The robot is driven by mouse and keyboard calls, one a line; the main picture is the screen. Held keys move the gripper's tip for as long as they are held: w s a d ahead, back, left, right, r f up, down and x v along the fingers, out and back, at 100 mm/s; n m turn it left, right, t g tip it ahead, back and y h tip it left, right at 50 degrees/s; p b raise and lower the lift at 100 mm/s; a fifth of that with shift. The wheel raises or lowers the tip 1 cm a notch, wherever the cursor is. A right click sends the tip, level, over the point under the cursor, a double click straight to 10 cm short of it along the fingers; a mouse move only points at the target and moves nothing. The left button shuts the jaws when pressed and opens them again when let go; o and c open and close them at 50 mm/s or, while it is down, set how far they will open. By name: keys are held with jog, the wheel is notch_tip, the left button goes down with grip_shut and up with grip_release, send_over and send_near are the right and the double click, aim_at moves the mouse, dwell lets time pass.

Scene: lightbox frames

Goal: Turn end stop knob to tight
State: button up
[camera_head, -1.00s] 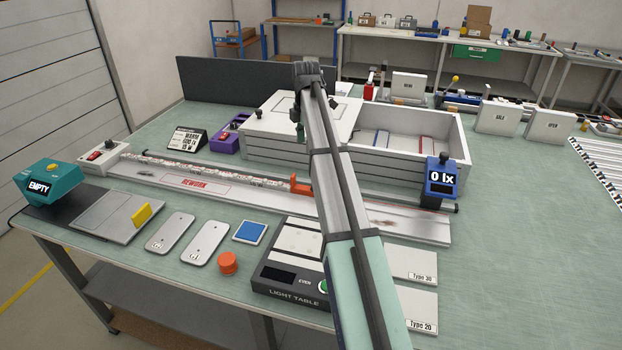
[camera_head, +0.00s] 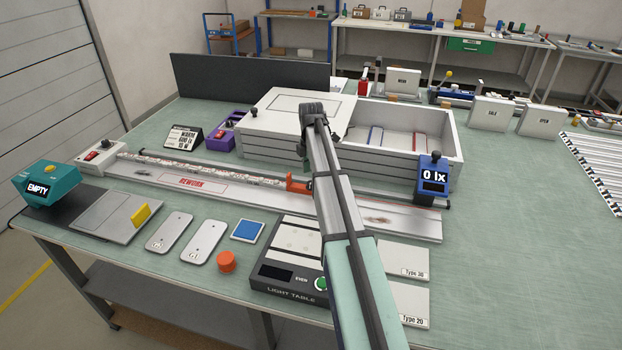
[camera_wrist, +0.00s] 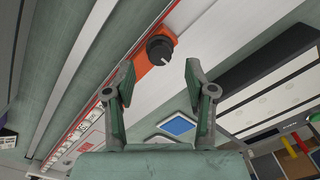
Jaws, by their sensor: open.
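The end stop is an orange-red block (camera_head: 298,183) on the long rail in the head view, partly hidden by my arm. In the wrist view the orange block (camera_wrist: 153,62) carries a round black knob (camera_wrist: 160,50) with a pale pointer mark. My gripper (camera_wrist: 158,75) is open in the wrist view. The knob shows beyond and between its two fingertips, with nothing held. In the head view my gripper lies at the far end of my arm, mostly hidden behind it. I cannot read any tight or loose marking.
The light table (camera_head: 290,262) stands in front of the rail. The white box (camera_head: 290,135) stands behind it, and a blue lux meter (camera_head: 433,176) is at the right end. The orange puck (camera_head: 226,261) and blue square (camera_head: 248,230) lie in front.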

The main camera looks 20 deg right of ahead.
aim_at(311, 185)
jog(key=shift+f+p, duration=0.4)
jog(key=shift+f, duration=1.75)
grip_shut()
